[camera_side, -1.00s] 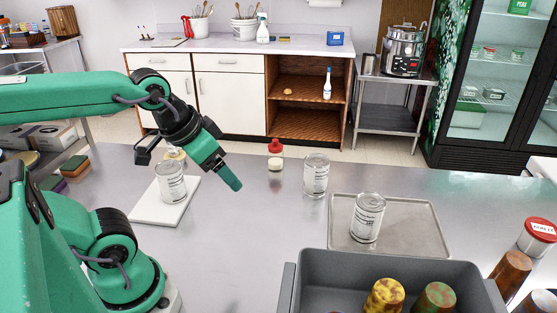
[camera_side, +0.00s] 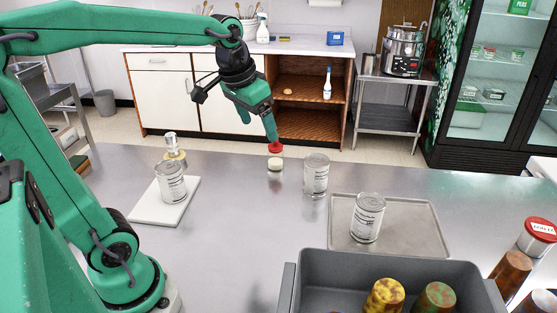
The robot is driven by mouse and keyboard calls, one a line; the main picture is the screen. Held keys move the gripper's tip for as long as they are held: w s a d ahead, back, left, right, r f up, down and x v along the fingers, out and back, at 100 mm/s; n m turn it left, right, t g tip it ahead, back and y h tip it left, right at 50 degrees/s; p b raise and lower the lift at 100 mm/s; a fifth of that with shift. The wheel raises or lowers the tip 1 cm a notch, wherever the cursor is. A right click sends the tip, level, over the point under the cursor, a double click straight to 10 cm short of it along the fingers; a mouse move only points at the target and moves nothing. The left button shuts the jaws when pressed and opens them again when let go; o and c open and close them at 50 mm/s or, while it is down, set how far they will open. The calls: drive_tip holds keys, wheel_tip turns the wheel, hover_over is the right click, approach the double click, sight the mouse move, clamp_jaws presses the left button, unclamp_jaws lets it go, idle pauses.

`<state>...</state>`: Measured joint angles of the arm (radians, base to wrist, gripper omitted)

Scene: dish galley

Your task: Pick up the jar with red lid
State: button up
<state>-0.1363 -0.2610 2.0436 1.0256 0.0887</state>
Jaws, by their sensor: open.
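A small clear jar with a red lid (camera_side: 275,147) and pale contents stands upright toward the back edge of the metal table. My gripper (camera_side: 262,131) is at the jar, pointing down and to the right. Its near finger ends at the top of the red lid and covers part of it. I cannot tell whether they touch. The gripper is open and holds nothing that I can see. Another jar with a red lid (camera_side: 540,230) and a label stands at the right edge.
A can (camera_side: 316,176) stands just right of the jar. Another can (camera_side: 367,218) is on a metal tray (camera_side: 415,240). A can (camera_side: 171,182) and a pump bottle (camera_side: 173,150) are at a white board (camera_side: 150,212). A grey bin (camera_side: 288,290) is in front.

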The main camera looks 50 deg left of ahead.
drive_tip(key=w+a+f+g, duration=0.1)
drive_tip(key=w+a, duration=0.4)
drive_tip(key=w, duration=0.3)
drive_tip(key=n+g, duration=0.1)
drive_tip(key=g, duration=0.2)
hover_over(275, 144)
drive_tip(key=shift+h, duration=0.3)
drive_tip(key=f, duration=1.5)
drive_tip(key=shift+w+f, duration=0.25)
drive_tip(key=shift+f, duration=0.05)
drive_tip(key=shift+w+a+f, duration=0.1)
drive_tip(key=shift+a+f, duration=0.25)
drive_tip(key=shift+f, duration=1.35)
drive_tip(key=shift+s+d+f, duration=0.1)
drive_tip(key=shift+s+f, duration=0.05)
drive_tip(key=shift+f, duration=1.15)
drive_tip(key=shift+s+d+f, duration=0.1)
drive_tip(key=shift+f, duration=1.2)
